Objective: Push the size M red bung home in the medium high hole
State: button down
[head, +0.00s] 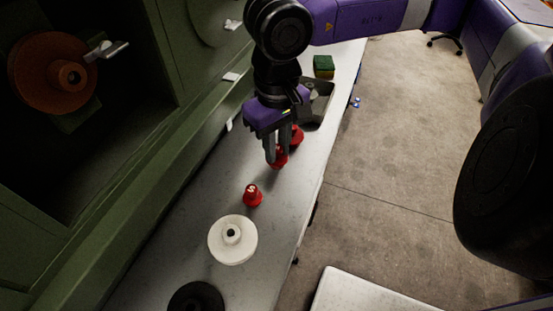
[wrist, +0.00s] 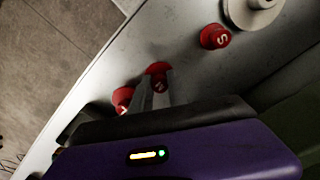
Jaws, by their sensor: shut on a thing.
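My gripper (head: 276,158) points down over the pale bench and is shut on a red bung (head: 282,161). In the wrist view the held red bung (wrist: 157,70) sits between the fingertips, its letter partly hidden by a finger. A second red bung (head: 297,135) stands just behind it, beside the fingers; its mark is hard to read in the wrist view (wrist: 122,98). A red bung marked S (head: 252,196) stands apart, nearer the front, and shows in the wrist view (wrist: 215,37). I cannot make out the medium high hole.
A white flanged disc (head: 232,250) and a dark disc (head: 196,299) lie at the bench's near end. A dark tray (head: 318,103) and a green block (head: 323,66) are at the far end. The green fuselage wall (head: 160,160) runs along the left, with an orange-brown disc (head: 38,72) in its opening.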

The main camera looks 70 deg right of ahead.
jog(key=shift+r, duration=1)
jog(key=shift+r+p, duration=0.75)
jog(key=shift+r, duration=0.6)
